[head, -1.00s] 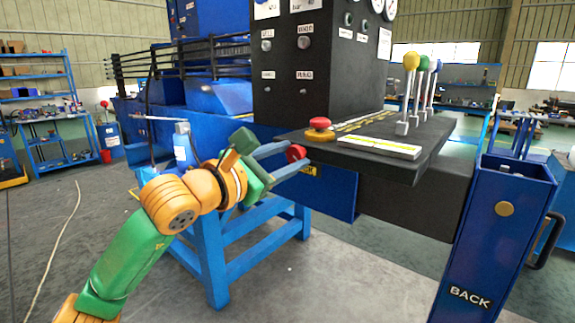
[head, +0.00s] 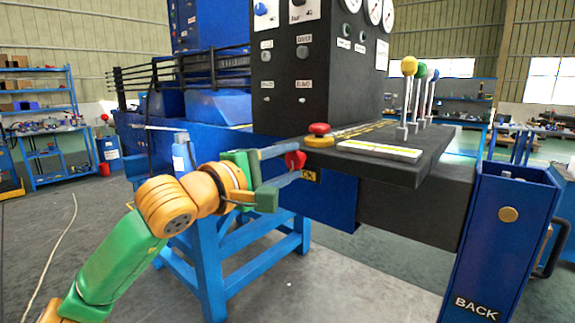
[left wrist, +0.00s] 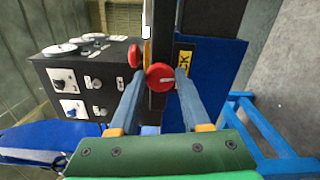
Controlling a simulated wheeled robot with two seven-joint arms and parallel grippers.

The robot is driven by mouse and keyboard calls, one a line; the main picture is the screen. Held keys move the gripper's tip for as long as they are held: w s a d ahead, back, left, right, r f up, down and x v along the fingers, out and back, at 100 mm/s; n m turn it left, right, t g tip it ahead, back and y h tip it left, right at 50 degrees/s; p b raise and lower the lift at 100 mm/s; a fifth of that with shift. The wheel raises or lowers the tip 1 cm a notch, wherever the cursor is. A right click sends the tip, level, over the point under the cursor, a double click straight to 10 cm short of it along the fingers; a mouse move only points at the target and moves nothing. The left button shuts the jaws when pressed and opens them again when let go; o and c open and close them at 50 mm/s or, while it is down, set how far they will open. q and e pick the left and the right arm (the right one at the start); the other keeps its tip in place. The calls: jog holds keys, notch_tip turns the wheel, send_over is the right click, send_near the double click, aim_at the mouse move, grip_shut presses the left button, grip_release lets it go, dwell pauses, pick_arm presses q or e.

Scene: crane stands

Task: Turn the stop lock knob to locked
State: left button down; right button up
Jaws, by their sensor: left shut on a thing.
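The red stop lock knob (head: 295,160) sits on the end face of the black console, just below the console top. My left gripper (head: 290,164) is shut on it, with one blue-grey finger on each side. In the left wrist view the knob (left wrist: 159,77) faces the camera between the fingertips (left wrist: 160,84). Its white mark lies nearly level across the picture. A yellow label (left wrist: 185,70) ending in "CK" is beside the knob, partly covered by a finger. My right gripper is not in view.
A red mushroom button on a yellow base (head: 319,135) stands on the console top close above the knob. Levers with coloured balls (head: 409,66) stand farther right. A blue frame (head: 210,255) is below my gripper. Open floor lies at the left.

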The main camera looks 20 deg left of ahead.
pick_arm(q)
jog(key=shift+f+m, duration=0.15)
jog(key=shift+m, duration=0.65)
jog(key=shift+c, duration=2)
grip_release()
jog(key=shift+s, duration=0.1)
jog(key=b+v, duration=0.2)
jog(key=v, duration=0.5)
jog(key=shift+b, duration=0.4)
